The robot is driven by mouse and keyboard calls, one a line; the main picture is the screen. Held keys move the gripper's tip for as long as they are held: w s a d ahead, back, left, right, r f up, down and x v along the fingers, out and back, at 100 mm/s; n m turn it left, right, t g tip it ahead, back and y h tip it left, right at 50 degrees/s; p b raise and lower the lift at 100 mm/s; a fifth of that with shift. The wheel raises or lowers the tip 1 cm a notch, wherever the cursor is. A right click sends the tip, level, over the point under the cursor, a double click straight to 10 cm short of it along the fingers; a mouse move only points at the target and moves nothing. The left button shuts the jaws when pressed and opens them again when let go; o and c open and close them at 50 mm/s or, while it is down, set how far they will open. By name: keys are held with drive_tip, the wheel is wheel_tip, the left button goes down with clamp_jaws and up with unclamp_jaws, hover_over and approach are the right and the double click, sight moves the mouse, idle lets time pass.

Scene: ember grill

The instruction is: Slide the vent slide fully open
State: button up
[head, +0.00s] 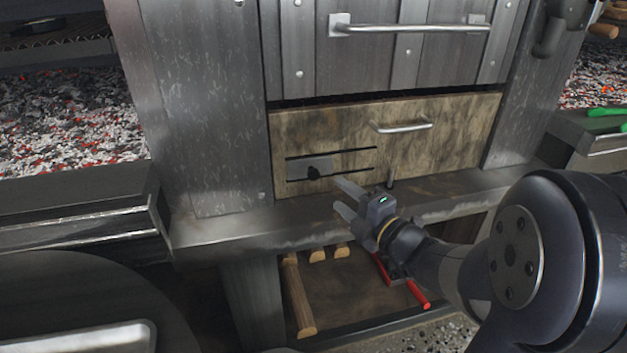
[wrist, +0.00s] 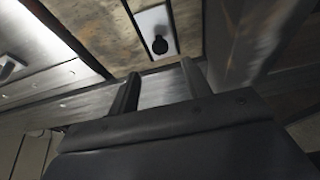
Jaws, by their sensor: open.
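The vent slide (head: 300,170) is a grey metal plate with a small black knob (head: 314,172). It sits at the left part of a track between two dark rails on the rusty drawer front (head: 440,135). In the wrist view the vent slide (wrist: 150,20) and its knob (wrist: 160,45) show at the top, beyond my fingertips. My gripper (head: 341,197) is open and empty, a little right of and below the knob, apart from it. Both fingers of my gripper (wrist: 159,80) show in the wrist view, with the knob in line with the space between them.
A metal ledge (head: 250,225) runs below the drawer front. A bar handle (head: 402,127) is right of the track, and a longer handle (head: 410,28) is above. A short upright peg (head: 390,178) stands near my gripper. Below are wood pieces (head: 298,300) and a red-handled tool (head: 418,292).

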sight(315, 176)
drive_tip(key=b+x, duration=0.1)
drive_tip(key=x, duration=0.8)
drive_tip(key=shift+c, duration=0.3)
clamp_jaws()
